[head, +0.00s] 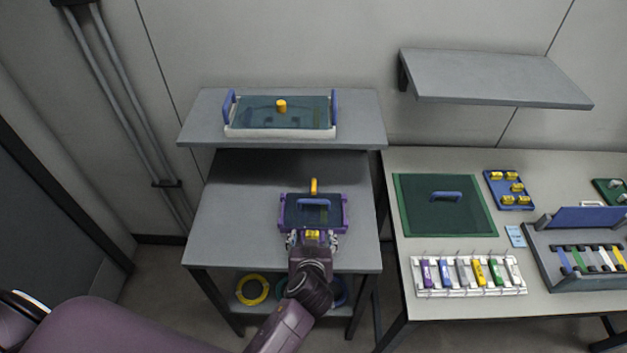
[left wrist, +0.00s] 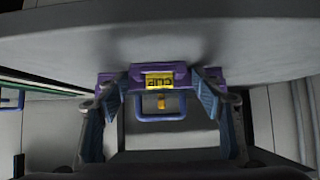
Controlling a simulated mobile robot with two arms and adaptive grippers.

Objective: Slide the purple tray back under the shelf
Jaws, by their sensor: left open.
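The purple tray (head: 346,213) lies on the grey table (head: 235,225) below the raised shelf (head: 358,105), in front of the shelf's edge. It has a dark inside, a blue handle and a yellow knob at its back. Its front wall with a yellow label (left wrist: 159,81) shows in the left wrist view. My left gripper (head: 313,240) is at the tray's front side. Its fingers (left wrist: 161,98) are open, one on each side of the yellow label; I cannot tell whether they touch the tray. My right gripper is not in view.
A white tray with blue handles (head: 235,132) stands on the shelf. Yellow and blue rings (head: 252,290) lie on the lower level. A second table to the right holds a green mat (head: 415,222), a rack of coloured tubes (head: 468,290) and a blue block tray (head: 497,190).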

